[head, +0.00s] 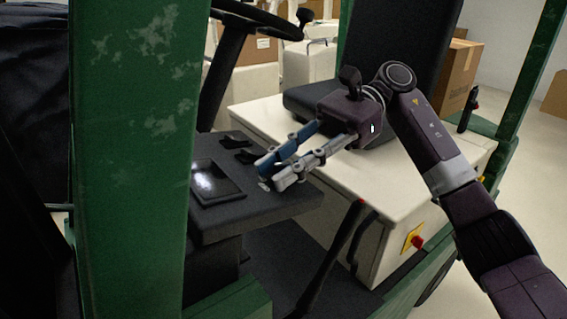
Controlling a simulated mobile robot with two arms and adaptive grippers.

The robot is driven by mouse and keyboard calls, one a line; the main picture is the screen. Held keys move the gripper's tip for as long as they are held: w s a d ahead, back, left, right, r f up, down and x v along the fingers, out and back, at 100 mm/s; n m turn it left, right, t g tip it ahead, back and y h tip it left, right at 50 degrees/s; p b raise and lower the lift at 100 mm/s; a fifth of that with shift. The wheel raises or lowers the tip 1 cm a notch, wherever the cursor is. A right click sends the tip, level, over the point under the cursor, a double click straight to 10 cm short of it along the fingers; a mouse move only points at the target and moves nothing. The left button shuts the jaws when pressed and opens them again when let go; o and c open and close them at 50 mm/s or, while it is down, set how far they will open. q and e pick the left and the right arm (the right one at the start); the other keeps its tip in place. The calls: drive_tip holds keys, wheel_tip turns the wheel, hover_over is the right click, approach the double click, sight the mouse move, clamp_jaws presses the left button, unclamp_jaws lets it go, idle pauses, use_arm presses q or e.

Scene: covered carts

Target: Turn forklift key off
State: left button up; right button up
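The forklift's dark dashboard (225,208) is in the middle of the head view, below the steering wheel. A small pale metallic piece (264,184) shows at its right side, beside my fingertips; it may be the key, but it is too small to be sure or to read its position. My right gripper (272,172) reaches in from the right, just above that side of the dashboard. Its two fingers are apart with a narrow gap, and I see nothing clearly held between them. Whether they touch the metallic piece I cannot tell. My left gripper is out of view.
A green post (125,150) blocks much of the left. The black steering wheel (240,30) is behind the dashboard. The black seat (400,60) stands on a cream housing (350,200). A black lever (330,262) and a red button (417,242) are at the lower right.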

drive_tip(key=v, duration=0.7)
drive_tip(key=shift+w+d, duration=0.2)
drive_tip(key=shift+d, duration=0.05)
idle(0.4)
